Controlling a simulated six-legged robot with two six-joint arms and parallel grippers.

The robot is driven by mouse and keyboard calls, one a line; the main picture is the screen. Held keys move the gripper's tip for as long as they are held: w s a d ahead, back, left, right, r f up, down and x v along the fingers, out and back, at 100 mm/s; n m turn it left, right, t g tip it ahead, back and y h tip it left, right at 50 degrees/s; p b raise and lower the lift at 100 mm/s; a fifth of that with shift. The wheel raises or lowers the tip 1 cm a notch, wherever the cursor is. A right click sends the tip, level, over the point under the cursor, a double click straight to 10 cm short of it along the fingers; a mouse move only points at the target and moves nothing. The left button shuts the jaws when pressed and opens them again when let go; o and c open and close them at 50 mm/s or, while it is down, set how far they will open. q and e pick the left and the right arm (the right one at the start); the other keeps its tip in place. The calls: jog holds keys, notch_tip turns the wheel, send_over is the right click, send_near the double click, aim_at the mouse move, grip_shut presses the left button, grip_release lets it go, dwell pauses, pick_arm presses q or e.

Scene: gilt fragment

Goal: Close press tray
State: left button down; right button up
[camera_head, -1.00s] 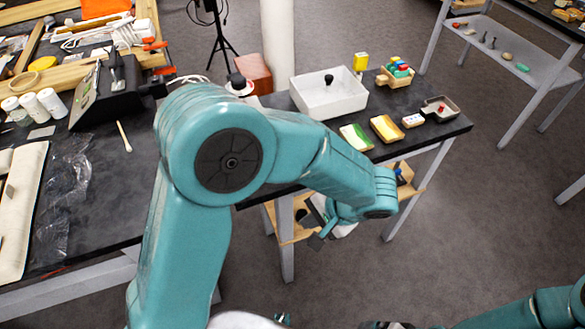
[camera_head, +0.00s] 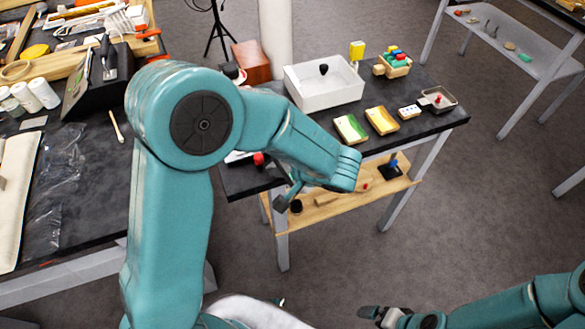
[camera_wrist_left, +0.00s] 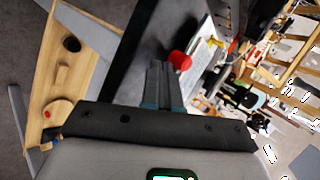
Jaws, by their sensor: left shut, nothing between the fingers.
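A red knob (camera_head: 258,158) shows beside my left forearm, next to a white part (camera_head: 238,157) at the near left of the dark table. It also shows in the left wrist view (camera_wrist_left: 180,60), close to the fingertips; I cannot tell if they touch. My arm hides most of this spot, so I cannot tell for sure whether it is the press tray or how far out it is. My left gripper (camera_head: 283,202) is shut and empty at the table's near edge; its fingers also show in the left wrist view (camera_wrist_left: 158,66). My right gripper (camera_head: 368,312) is low in view, its jaws unclear.
The dark table (camera_head: 425,125) holds a white basin (camera_head: 325,92), a green-and-white dish (camera_head: 350,128), a yellow dish (camera_head: 381,120) and a small grey tray (camera_head: 438,99). A wooden shelf (camera_head: 340,203) lies below. Open floor (camera_head: 480,210) is to the right.

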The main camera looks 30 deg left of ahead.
aim_at(265, 159)
pick_arm(q)
jog(key=shift+a+r, duration=0.1)
jog(key=shift+a, duration=0.8)
jog(key=shift+w, duration=0.25)
jog(key=shift+a, duration=0.1)
jog(key=w+a+b, duration=0.1)
jog(key=a, duration=0.1)
jog(key=w+a+b, duration=0.2)
jog(key=shift+w+f, duration=0.2)
jog(key=shift+f, duration=0.2)
jog(key=w+a, duration=0.2)
jog(key=w+a+b, duration=0.1)
jog(key=a, duration=0.1)
jog(key=shift+w+r, duration=0.2)
jog(key=shift+r, duration=0.05)
jog(key=shift+w+a+r, duration=0.2)
jog(key=shift+a+r, duration=0.05)
